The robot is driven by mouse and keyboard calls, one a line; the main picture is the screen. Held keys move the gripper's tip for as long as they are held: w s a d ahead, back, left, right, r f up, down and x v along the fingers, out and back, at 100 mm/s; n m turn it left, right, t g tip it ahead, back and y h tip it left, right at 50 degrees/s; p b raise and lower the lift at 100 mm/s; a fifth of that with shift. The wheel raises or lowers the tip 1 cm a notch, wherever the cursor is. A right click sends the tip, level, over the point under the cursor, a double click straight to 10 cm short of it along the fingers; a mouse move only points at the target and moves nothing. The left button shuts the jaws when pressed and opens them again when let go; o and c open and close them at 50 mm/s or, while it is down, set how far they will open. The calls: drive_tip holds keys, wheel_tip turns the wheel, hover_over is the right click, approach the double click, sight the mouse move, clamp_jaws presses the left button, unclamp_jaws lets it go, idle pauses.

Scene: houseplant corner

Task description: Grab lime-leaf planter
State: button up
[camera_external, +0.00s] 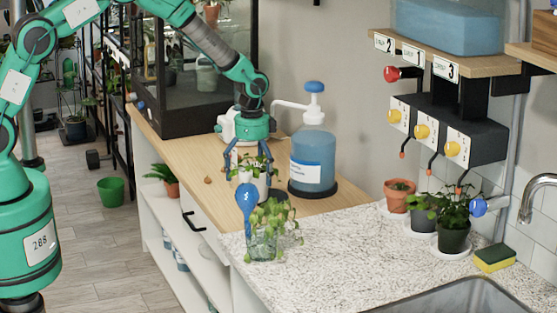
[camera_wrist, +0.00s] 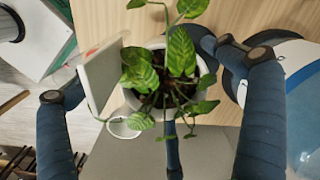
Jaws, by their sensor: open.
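A white planter (camera_external: 259,184) with green leaves stands on the wooden counter under my gripper (camera_external: 249,170). I take it for the lime-leaf planter. In the wrist view its white rim (camera_wrist: 209,77) and striped yellow-green leaves show between the blue fingers of my gripper (camera_wrist: 156,75). The gripper is open and its fingers are spread around the plant from above. A gap shows on both sides of the pot. The leaves hide part of the rim, and the pot's lower part is hidden in the wrist view.
A blue pump bottle (camera_external: 313,160) stands close on the right. A glass jar (camera_external: 263,243) with trailing leaves and a blue watering bulb (camera_external: 247,196) are in front. A white panel (camera_wrist: 102,75) is beside the pot. Several potted plants line the right wall.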

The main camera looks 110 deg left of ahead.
drive_tip(key=shift+f, duration=0.55)
drive_tip(key=c, duration=1.9)
